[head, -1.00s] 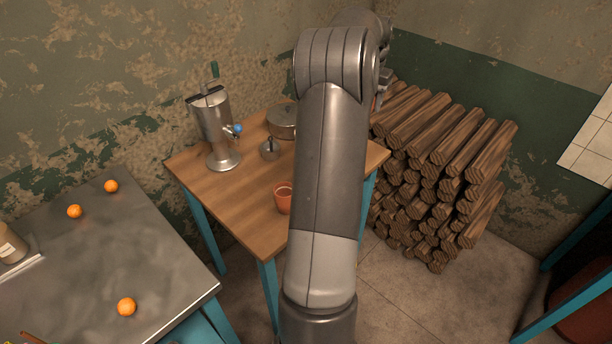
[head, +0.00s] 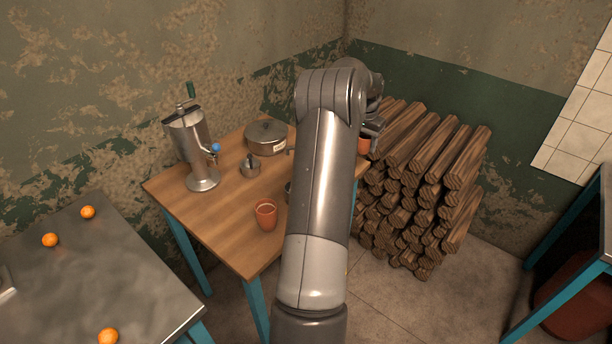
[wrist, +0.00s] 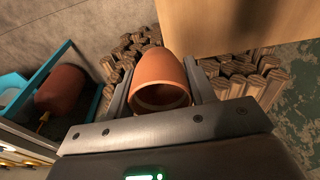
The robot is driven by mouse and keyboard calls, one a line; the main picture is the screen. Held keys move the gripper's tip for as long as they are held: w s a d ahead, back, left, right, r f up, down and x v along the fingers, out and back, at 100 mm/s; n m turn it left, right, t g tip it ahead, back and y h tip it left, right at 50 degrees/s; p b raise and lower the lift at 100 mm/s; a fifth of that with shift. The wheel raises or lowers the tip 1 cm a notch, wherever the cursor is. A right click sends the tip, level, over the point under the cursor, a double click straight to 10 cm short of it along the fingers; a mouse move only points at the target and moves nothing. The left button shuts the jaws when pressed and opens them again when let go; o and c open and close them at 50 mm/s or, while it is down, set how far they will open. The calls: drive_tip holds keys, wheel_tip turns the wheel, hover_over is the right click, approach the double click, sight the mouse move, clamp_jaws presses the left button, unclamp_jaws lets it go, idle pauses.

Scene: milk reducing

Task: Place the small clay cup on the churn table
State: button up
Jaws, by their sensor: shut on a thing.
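A small clay cup (wrist: 160,78) is held between the two fingers of my gripper (wrist: 163,85) in the wrist view. In the head view my gripper (head: 372,135) is partly hidden behind my arm, with the orange-brown cup (head: 364,146) just showing at the table's far right edge. The wooden churn table (head: 215,215) with blue legs stands left of my arm. In the wrist view the wooden tabletop (wrist: 215,22) lies at the upper part. I cannot tell how high the held cup is over the table's level.
On the table are a metal churn (head: 195,150), a lidded pot (head: 266,137), a small metal item (head: 250,166) and another clay cup (head: 266,215). Stacked firewood (head: 420,190) stands to the right. A metal counter (head: 90,285) with oranges is at the lower left. The tabletop's front left is clear.

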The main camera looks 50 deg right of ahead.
drive_tip(key=w+f, duration=0.2)
drive_tip(key=w, duration=0.1)
drive_tip(key=w+f, duration=0.2)
drive_tip(key=w, duration=0.2)
drive_tip(key=w+f, duration=0.2)
drive_tip(key=w, duration=0.1)
drive_tip(key=shift+w+a+f, duration=0.15)
drive_tip(key=shift+w+a, duration=0.1)
drive_tip(key=shift+a, duration=0.1)
drive_tip(key=shift+f, duration=1.95)
drive_tip(key=shift+f, duration=0.1)
drive_tip(key=o, duration=1)
drive_tip(key=shift+f, duration=0.1)
wheel_tip(320, 180, up, 12)
drive_tip(key=a, duration=0.1)
drive_tip(key=shift+a+r, duration=0.2)
drive_tip(key=shift+a, duration=0.05)
